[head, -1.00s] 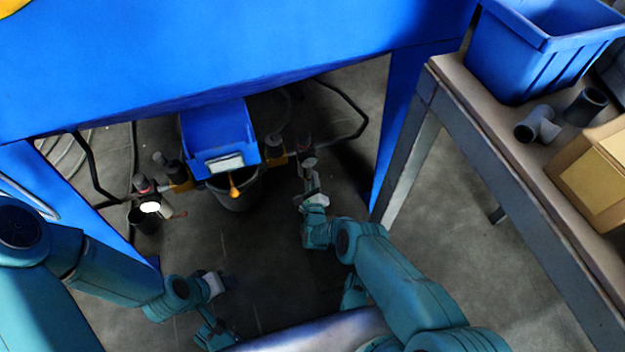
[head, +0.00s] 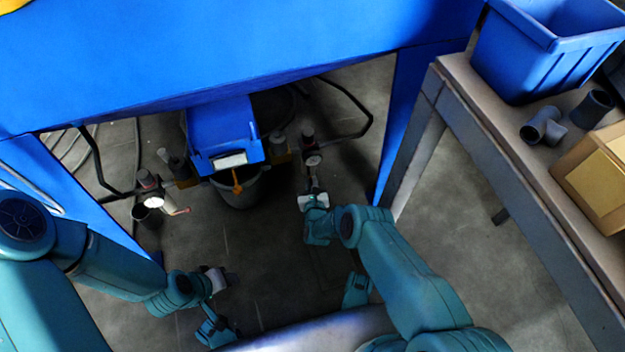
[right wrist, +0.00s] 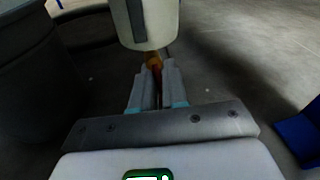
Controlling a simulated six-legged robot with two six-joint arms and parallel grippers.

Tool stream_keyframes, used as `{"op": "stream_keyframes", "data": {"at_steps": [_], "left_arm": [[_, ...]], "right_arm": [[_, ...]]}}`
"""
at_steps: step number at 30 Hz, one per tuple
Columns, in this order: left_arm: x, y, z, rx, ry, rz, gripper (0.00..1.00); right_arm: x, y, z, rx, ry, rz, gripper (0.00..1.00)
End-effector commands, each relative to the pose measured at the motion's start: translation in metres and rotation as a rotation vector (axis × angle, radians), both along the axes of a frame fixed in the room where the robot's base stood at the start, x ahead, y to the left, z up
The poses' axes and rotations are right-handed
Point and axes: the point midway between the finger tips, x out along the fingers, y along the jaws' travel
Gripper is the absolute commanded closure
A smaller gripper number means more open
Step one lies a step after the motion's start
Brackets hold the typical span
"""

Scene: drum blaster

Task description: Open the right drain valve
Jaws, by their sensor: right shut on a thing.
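The right filter unit (head: 312,160), with a round gauge, hangs below the blue machine in the head view. In the right wrist view its pale bowl (right wrist: 145,22) is at the top, with a small orange-and-red drain valve (right wrist: 155,68) under it. My right gripper (head: 313,197) is just below this unit. In the right wrist view its fingers (right wrist: 154,82) are close together, shut on the red part of the valve. The fingers hide much of that part. My left gripper (head: 217,279) is low over the floor, away from the valves; its jaws are too small to read.
A left filter unit (head: 150,190) hangs at the left, with a reddish lever near it. A dark bucket (head: 240,190) stands under the blue chute (head: 222,135). A table (head: 470,110) with a blue bin (head: 545,55) is at the right. The middle floor is clear.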

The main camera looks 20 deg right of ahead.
Motion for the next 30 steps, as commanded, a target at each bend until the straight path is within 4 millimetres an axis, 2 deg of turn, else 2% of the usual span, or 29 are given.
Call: {"op": "stream_keyframes", "data": {"at_steps": [1, 19, 21, 22, 30], "left_arm": [[0.0, 0.0, -0.0004, 0.0, 0.0, 0.0, 0.57], [0.0, 0.0, -0.0005, 0.0, 0.0, 0.0, 0.57], [0.0, 0.0, -0.0005, 0.0, 0.0, 0.0, 0.57], [0.0, 0.0, -0.0005, 0.0, 0.0, 0.0, 0.57], [0.0, 0.0, -0.0002, 0.0, 0.0, 0.0, 0.57]], "right_arm": [[-0.0035, -0.0022, -0.0056, 0.019, 0.014, -0.008, 1.0], [-0.0047, -0.0001, -0.0074, 0.064, 0.02, -0.007, 1.0], [-0.0048, 0.0, -0.0076, 0.064, 0.02, -0.007, 0.71], [-0.0046, 0.0, -0.0073, 0.064, 0.019, -0.007, 0.63], [-0.0021, 0.0012, -0.0035, 0.06, 0.01, -0.002, 0.63]]}}
